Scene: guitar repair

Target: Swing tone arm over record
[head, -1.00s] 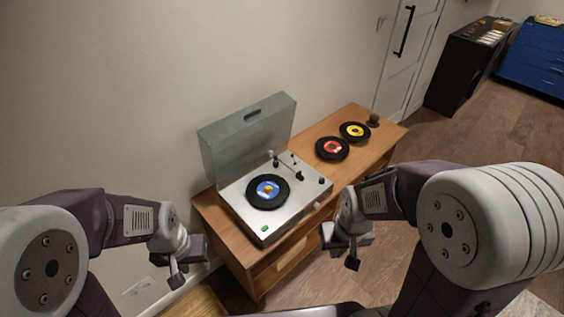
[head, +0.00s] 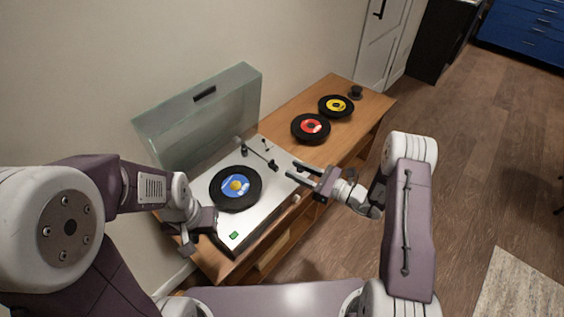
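The record player (head: 262,212) stands on the wooden cabinet with its clear lid (head: 205,115) raised. A black record with a blue label (head: 236,188) lies on it. The thin tone arm (head: 258,156) lies behind and to the right of the record, apart from it. My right gripper (head: 291,170) is open, its two fingers pointing left over the player's right edge, close to the tone arm's dark end. It appears empty, and I see no contact. My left gripper (head: 188,248) hangs at the player's front left; its finger gap is not clear.
A red-label record (head: 311,127) and a yellow-label record (head: 336,106) lie on the cabinet top (head: 290,105) behind the player. The wooden floor to the right is open.

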